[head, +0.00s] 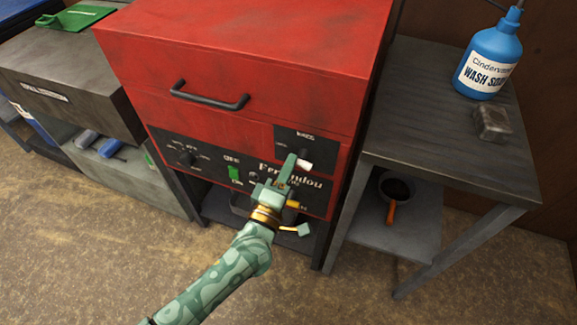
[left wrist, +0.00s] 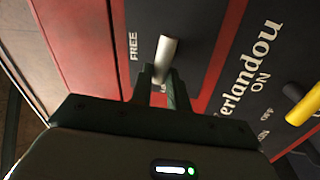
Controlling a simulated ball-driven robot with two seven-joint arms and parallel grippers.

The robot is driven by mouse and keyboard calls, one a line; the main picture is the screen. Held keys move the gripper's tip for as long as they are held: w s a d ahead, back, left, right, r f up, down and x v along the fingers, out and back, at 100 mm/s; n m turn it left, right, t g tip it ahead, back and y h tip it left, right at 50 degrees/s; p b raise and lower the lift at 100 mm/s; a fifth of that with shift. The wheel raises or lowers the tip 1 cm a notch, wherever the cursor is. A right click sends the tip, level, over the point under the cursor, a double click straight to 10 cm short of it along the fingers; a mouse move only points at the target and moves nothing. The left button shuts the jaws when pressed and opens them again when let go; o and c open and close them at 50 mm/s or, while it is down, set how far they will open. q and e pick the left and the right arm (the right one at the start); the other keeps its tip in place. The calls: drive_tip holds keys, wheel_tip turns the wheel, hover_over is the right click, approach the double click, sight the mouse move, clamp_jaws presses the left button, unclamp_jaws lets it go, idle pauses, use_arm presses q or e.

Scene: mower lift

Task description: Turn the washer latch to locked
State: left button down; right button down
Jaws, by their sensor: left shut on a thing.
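The washer is a red cabinet (head: 250,40) with a dark control panel and the name "Ferlandou". Its latch (head: 305,164) has a short white handle at the panel's upper right, under small lettering. In the left wrist view the white latch handle (left wrist: 166,52) stands out from the panel beside the word "FREE". My left gripper (head: 294,162) is at the latch; in the left wrist view its two dark fingers (left wrist: 161,82) are closed about the handle's lower part. The fingers partly hide the second label, so I cannot read the latch's setting surely. My right gripper is out of view.
A grey side table (head: 425,110) stands right of the washer with a blue wash bottle (head: 490,62) and a grey block (head: 492,124). A dark pan (head: 396,188) sits on its lower shelf. A green switch (head: 234,174) and dial (head: 186,158) are left of my gripper.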

use_arm(q)
drive_tip(key=shift+f+n+y, duration=0.2)
drive_tip(key=shift+n+y, duration=0.2)
drive_tip(key=shift+n, duration=0.6)
drive_tip(key=c, duration=1.3)
unclamp_jaws()
drive_tip(key=shift+c, duration=0.2)
drive_tip(key=p+v, duration=0.2)
drive_tip(key=v, duration=1.4)
drive_tip(key=shift+s+f, duration=0.2)
